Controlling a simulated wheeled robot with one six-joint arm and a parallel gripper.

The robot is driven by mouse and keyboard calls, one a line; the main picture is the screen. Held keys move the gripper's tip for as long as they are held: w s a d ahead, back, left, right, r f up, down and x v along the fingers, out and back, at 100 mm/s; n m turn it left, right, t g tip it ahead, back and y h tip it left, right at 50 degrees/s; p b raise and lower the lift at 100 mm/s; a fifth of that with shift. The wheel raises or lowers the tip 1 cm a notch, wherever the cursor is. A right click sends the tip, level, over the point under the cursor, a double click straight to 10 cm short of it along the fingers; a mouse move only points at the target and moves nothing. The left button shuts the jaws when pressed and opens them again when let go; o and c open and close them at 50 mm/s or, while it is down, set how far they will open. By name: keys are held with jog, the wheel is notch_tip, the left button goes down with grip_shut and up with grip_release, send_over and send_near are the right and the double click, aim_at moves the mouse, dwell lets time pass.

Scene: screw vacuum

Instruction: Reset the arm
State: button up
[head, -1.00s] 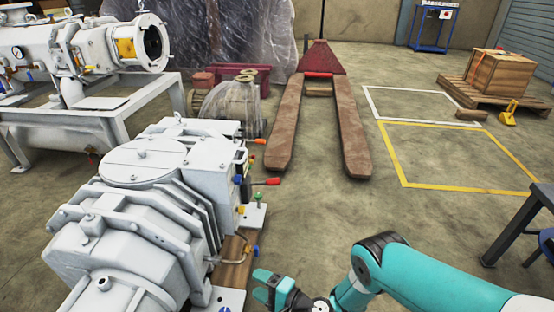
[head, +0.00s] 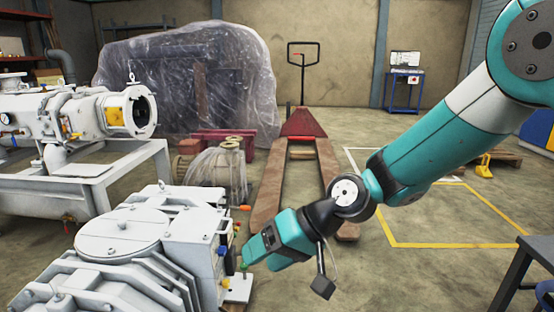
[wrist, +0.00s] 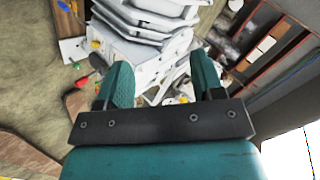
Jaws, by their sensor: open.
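My arm is raised, with its teal and grey links across the right half of the head view. My gripper (head: 248,258) hangs at the lower middle of that view, at the right side of the white vacuum pump (head: 120,245). In the wrist view my gripper (wrist: 160,82) shows two teal fingers set wide apart with nothing held between them. The ribbed white pump (wrist: 150,45) lies beyond the fingertips. In the head view the gripper overlaps the pump's right edge; whether they touch I cannot tell.
A pallet jack (head: 303,125) stands behind my arm. A second white machine (head: 75,125) on a frame is at the left. A plastic-wrapped load (head: 185,80) stands at the back. A dark table (head: 525,265) is at the right edge. The yellow-marked floor (head: 440,225) is clear.

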jog(key=s+d+r+n+h, duration=0.1)
jog(key=s+d+r+h, duration=0.25)
jog(key=s+d, duration=0.6)
jog(key=s+d+r+n+h, duration=0.1)
jog(key=s+d+r+h, duration=0.25)
jog(key=s+d, duration=0.55)
notch_tip(320, 180, up, 33)
jog(key=a+y+p, duration=0.1)
jog(key=p, duration=3.1)
jog(key=shift+s+a+f, duration=0.15)
jog(key=shift+a, duration=0.2)
